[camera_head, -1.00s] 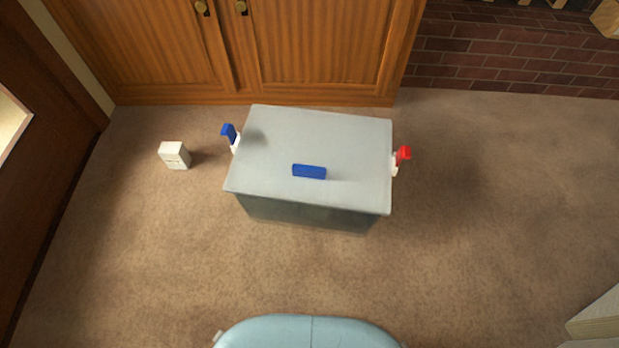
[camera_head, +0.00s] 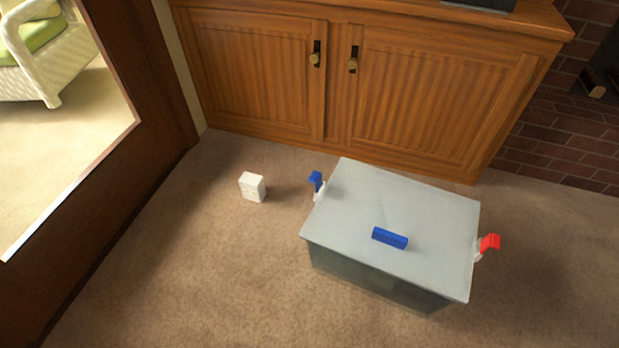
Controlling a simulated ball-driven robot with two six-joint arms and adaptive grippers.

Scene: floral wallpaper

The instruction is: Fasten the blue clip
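A grey box (camera_head: 345,262) with a flat grey lid (camera_head: 400,200) stands on the carpet, right of centre in the head view. A blue handle (camera_head: 389,238) lies on the lid. The blue clip (camera_head: 316,181) is at the box's left end, on a white base, and sticks up and outward from the lid's edge. A red clip (camera_head: 489,243) sticks up and outward at the right end. Neither of my grippers shows in the view.
A small white block (camera_head: 252,187) stands on the carpet left of the blue clip. A wooden cabinet (camera_head: 330,90) is close behind the box. A dark wooden door frame (camera_head: 150,110) is at the left.

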